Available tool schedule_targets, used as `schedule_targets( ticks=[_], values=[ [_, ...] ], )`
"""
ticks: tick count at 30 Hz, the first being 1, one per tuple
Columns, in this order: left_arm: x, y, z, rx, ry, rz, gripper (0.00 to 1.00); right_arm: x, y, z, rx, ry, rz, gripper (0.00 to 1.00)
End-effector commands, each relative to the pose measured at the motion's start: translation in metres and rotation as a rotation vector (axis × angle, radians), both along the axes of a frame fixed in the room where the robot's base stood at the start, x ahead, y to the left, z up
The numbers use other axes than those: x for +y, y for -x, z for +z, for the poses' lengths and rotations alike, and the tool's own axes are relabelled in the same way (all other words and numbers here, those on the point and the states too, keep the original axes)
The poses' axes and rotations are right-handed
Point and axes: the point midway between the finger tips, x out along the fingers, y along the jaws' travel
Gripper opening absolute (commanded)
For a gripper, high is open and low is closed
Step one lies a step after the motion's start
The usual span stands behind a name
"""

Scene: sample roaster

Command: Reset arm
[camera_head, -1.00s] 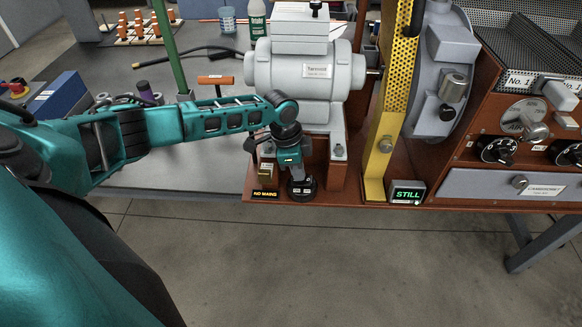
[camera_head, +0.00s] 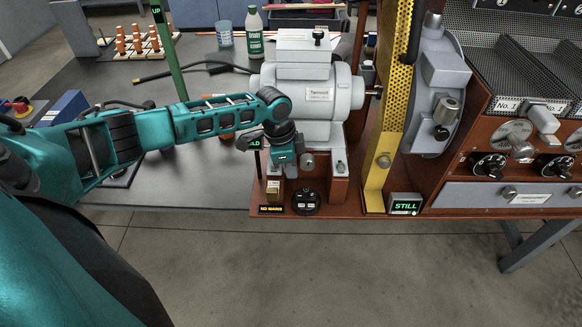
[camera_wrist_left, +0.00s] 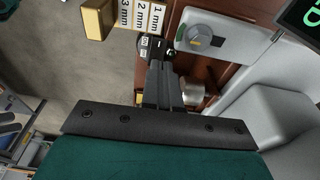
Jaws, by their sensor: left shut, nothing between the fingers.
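My left gripper (camera_head: 285,158) hangs at the end of my teal arm, in front of the grey motor (camera_head: 318,92). In the left wrist view its dark fingers (camera_wrist_left: 164,72) are together with nothing between them. Below it in the head view, a round black switch disc (camera_head: 306,202) sits on the red-brown base, clear of the gripper. A "NO MAINS" label (camera_head: 271,209) is left of the disc. My right gripper is in neither view.
The yellow perforated guard (camera_head: 392,110) and a "STILL" display (camera_head: 405,205) stand to the right. The wrist view shows a block marked in mm (camera_wrist_left: 135,18) and a plate with a round knob (camera_wrist_left: 205,36). A bottle (camera_head: 254,32) stands behind.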

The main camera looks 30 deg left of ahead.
Motion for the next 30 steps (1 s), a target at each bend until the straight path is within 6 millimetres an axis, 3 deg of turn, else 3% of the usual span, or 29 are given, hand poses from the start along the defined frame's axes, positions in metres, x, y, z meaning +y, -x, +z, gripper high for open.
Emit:
schedule_targets(
  ticks=[8, 11, 14, 18, 22, 27, 30],
  values=[
    [-0.001, 0.0, -0.001, -0.001, 0.001, 0.0, 0.0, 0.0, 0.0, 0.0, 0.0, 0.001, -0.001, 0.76],
    [-0.013, 0.005, -0.009, -0.012, 0.016, -0.004, 0.0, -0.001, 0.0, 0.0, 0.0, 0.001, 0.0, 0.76],
    [-0.042, 0.015, -0.028, -0.049, 0.054, 0.0, 0.0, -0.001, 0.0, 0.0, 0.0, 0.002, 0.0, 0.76],
    [-0.099, 0.038, -0.055, -0.142, 0.156, 0.046, 0.0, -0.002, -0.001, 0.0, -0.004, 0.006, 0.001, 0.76],
    [-0.143, 0.061, -0.067, -0.24, 0.264, 0.135, 0.0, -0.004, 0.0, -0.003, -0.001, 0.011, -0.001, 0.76],
    [-0.173, 0.092, -0.067, -0.365, 0.389, 0.303, 0.0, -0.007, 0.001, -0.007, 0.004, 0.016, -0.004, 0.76],
    [-0.174, 0.111, -0.063, -0.437, 0.44, 0.421, 0.0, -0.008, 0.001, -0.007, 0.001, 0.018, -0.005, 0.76]
  ],
)
